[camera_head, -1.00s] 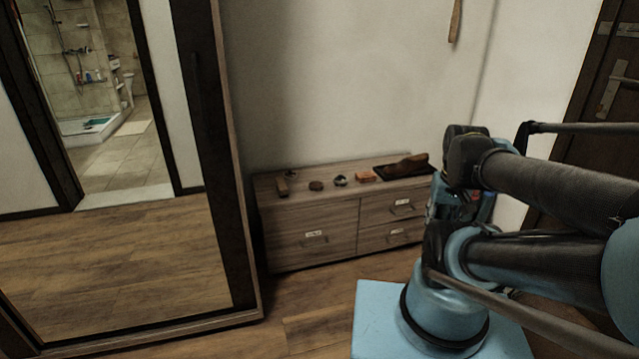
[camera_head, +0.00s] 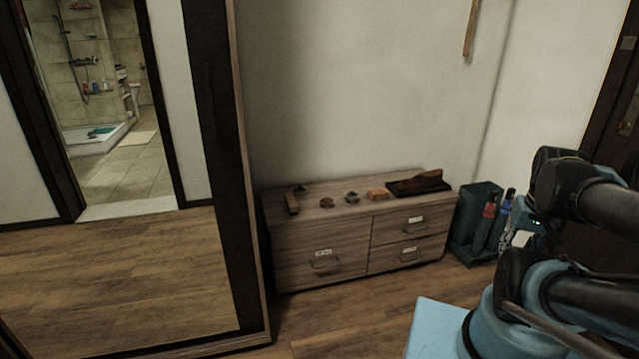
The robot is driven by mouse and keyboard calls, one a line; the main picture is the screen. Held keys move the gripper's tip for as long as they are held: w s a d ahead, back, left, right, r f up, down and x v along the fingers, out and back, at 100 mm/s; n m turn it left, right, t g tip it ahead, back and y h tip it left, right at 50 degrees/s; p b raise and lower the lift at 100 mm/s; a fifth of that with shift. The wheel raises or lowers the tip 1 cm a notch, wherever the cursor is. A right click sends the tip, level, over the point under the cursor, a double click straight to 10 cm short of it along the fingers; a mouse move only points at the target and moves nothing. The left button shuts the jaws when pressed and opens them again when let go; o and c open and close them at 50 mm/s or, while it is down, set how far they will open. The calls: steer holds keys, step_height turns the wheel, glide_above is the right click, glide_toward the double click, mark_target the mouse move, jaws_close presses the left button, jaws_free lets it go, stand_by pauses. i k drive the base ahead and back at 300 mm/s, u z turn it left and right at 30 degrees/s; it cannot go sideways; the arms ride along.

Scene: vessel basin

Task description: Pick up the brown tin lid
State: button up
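A low wooden drawer cabinet (camera_head: 320,240) stands against the wall, with several small objects on its top. A small round brown object (camera_head: 326,202), which looks like the brown tin lid, lies toward the front edge, left of the middle. It is too small to make out in detail. A small dark round object (camera_head: 352,197) lies just to its right. My arm is at the right edge of the view, well apart from the cabinet top. I cannot make out my gripper's fingers in this view.
A brown block (camera_head: 292,204) lies left of the round object; an orange-brown box (camera_head: 377,194) and a dark tray (camera_head: 405,188) lie right. A dark green bin (camera_head: 462,243) with bottles stands beside the cabinet. A mirrored wardrobe (camera_head: 215,150) is at left. Floor before the cabinet is partly clear.

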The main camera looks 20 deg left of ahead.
mark_target(300, 190)
steer(key=u, duration=0.15)
steer(key=i, duration=1.15)
steer(key=u, duration=0.95)
steer(key=i, duration=0.5)
steer(key=u, duration=0.3)
